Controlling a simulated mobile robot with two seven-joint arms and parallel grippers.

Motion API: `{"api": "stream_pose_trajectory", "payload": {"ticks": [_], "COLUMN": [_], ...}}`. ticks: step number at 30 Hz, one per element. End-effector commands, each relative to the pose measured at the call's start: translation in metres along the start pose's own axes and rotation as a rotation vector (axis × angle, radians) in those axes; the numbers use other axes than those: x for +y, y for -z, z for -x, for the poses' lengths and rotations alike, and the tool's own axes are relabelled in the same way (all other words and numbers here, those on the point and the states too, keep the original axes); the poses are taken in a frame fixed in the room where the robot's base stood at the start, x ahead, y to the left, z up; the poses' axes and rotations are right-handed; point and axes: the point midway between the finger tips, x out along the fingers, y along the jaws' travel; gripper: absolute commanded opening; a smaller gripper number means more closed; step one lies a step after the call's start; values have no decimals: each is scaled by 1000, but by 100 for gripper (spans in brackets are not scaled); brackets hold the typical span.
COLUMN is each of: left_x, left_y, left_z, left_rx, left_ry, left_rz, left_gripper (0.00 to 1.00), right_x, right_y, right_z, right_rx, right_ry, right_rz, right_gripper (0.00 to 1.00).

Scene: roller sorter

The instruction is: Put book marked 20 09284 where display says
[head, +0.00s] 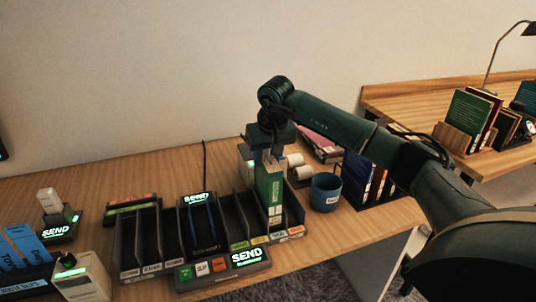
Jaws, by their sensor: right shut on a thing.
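My right gripper (272,156) reaches in from the right and points down. It is shut on a green book (268,186) with white labels on its lower spine; the label text is too small to read. The book is upright over the right end of a dark sorter (236,212) with several slots. I cannot tell whether its lower end rests in a slot. A small lit display (195,197) stands at the sorter's left part, its word unclear. A front panel (223,270) has coloured buttons and a lit "SEND" screen. My left gripper is out of view.
A blue mug (326,191) stands right of the sorter, close to a dark rack of books (362,180). Another dark slotted rack (138,240) is at the left. A scanner-like device (82,277) and a second "SEND" unit (58,230) stand further left.

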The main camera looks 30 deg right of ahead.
Motion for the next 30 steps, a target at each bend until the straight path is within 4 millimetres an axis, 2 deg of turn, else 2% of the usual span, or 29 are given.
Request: {"api": "stream_pose_trajectory", "payload": {"ticks": [11,30], "left_x": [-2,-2], "left_y": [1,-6], "left_z": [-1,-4], "left_rx": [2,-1], "left_ry": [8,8], "left_rz": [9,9], "left_gripper": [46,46], "right_x": [0,0], "right_y": [1,-3], "right_z": [1,-11], "right_rx": [3,2], "right_ry": [1,1], "right_rz": [-1,-1], "right_gripper": [0,0]}}
